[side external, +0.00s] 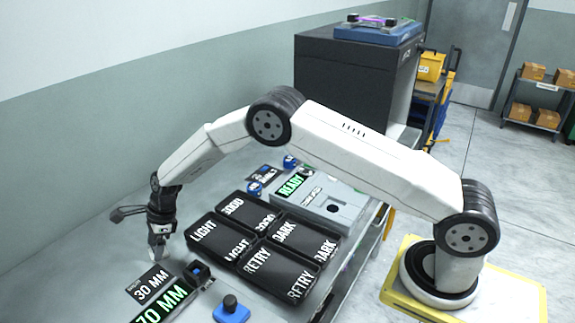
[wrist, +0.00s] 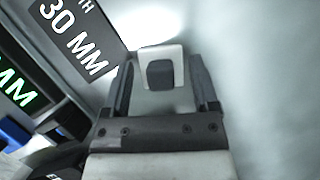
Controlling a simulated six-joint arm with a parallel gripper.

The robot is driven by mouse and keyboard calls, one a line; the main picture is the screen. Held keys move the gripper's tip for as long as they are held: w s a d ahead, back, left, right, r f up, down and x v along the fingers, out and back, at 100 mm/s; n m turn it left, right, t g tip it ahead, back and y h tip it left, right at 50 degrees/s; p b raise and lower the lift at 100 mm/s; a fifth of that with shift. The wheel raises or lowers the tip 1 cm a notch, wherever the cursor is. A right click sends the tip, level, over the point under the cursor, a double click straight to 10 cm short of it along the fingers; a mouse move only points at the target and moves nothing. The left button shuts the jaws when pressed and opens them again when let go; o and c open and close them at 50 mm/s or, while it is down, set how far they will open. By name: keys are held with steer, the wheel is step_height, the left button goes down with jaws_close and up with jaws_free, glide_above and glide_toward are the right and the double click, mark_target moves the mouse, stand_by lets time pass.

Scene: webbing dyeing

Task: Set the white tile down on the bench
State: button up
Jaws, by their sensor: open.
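The white tile (wrist: 145,54) lies between my gripper's fingers in the wrist view, with a dark rounded square in its middle. It appears to lie on the grey bench, though the exact contact is hard to see. My gripper (wrist: 162,84) is open, one finger on each side of the tile, with narrow gaps showing. In the side view my gripper (side external: 159,243) points down low over the bench (side external: 95,262), and the tile is small and hard to make out there.
A "30 MM" sign (side external: 151,286) stands close by, with a green-lettered "70 MM" display (side external: 165,306) in front. A small dark device (side external: 198,272) and black labelled trays (side external: 238,243) are to the right. The bench to the left is clear.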

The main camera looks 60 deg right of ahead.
steer(key=shift+c, duration=0.2)
jaws_close()
steer(key=shift+r, duration=0.1)
stand_by(0.4)
steer(key=shift+r, duration=1.55)
steer(key=s+d+r, duration=0.3)
steer(key=s+r, duration=0.6)
steer(key=s, duration=0.4)
steer(key=shift+s+d+r, duration=0.15)
steer(key=shift+s+r, duration=0.15)
steer(key=shift+r, duration=0.05)
